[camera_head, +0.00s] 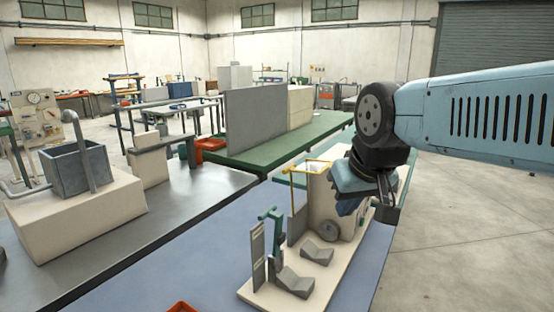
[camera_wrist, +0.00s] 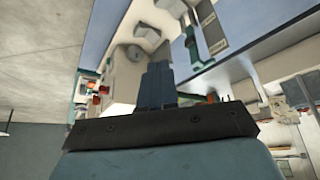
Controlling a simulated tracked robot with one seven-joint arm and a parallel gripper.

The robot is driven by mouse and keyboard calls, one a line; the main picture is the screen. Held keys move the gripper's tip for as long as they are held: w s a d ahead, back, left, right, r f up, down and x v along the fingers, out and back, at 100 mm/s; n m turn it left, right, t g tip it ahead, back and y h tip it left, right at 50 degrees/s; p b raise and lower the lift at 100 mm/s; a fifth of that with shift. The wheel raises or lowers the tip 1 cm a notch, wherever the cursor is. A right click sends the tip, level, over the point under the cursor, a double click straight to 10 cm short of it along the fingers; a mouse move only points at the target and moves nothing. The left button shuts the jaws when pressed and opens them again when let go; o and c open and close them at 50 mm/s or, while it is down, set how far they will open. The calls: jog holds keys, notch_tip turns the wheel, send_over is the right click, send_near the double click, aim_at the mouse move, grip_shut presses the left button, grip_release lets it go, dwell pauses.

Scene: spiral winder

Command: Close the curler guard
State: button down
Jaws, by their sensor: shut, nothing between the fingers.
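The winder is a cream machine on a cream base plate (camera_head: 318,275), standing on a blue bench. A yellow tubular frame (camera_head: 308,170), which looks like the curler guard, sticks out at the top of the cream housing (camera_head: 321,205). It stands raised, roughly level. My gripper (camera_head: 346,208) is beside the housing's upper right, to the right of the yellow frame, and hides part of the housing. In the wrist view my blue fingers (camera_wrist: 157,68) are together and empty, over the machine. I cannot tell whether they touch it. The yellow frame is not clear in that view.
A teal clamp-like part (camera_head: 271,217), an upright grey plate (camera_head: 258,257) and grey V-blocks (camera_head: 295,281) stand on the base plate. The blue bench (camera_head: 225,265) is mostly clear left of the machine.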

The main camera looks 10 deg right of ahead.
jog(key=shift+w+d, duration=0.1)
jog(key=w+a+r+m+g+h, duration=0.1)
jog(key=w+r+m+g, duration=0.25)
jog(key=w, duration=1.15)
jog(key=w+a+r+m+g+h, duration=0.1)
jog(key=w+r+m+g+h, duration=0.2)
jog(key=w, duration=1.1)
jog(key=w+a+f+m+g, duration=0.1)
jog(key=w+f+m+g, duration=0.2)
jog(key=w, duration=0.8)
jog(key=a+x, duration=0.1)
jog(key=x, duration=0.9)
jog(key=shift+f+y, duration=0.2)
jog(key=shift+y, duration=0.1)
jog(key=shift+n+t, duration=0.25)
